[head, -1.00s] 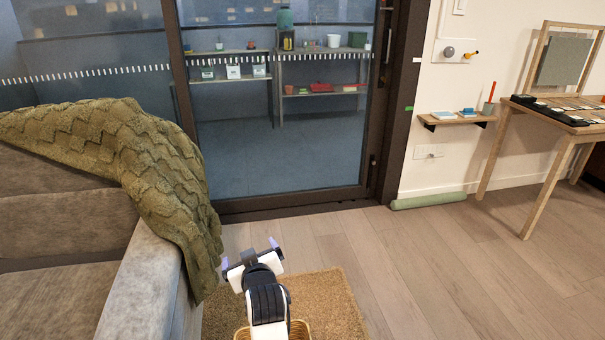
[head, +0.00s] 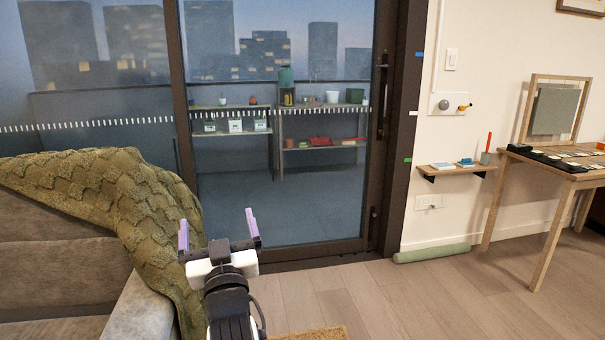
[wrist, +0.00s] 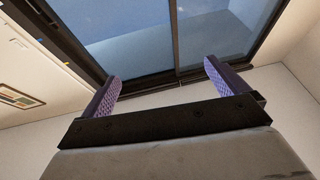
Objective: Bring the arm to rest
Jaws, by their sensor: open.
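My gripper (head: 217,232) is raised in front of the glass sliding door (head: 290,190) in the head view. Its two purple fingers stand apart and point upward, with nothing between them. In the wrist view my gripper (wrist: 160,84) is also open and empty, with the door's dark frame and glass beyond it. My arm shows below the gripper at the bottom of the head view.
A grey sofa (head: 55,235) with a green knitted blanket (head: 100,190) is close on the left. A tan rug (head: 312,335) lies at the bottom edge. A wall shelf (head: 455,171) and a wooden table (head: 570,170) stand right. Floor (head: 400,305) between is clear.

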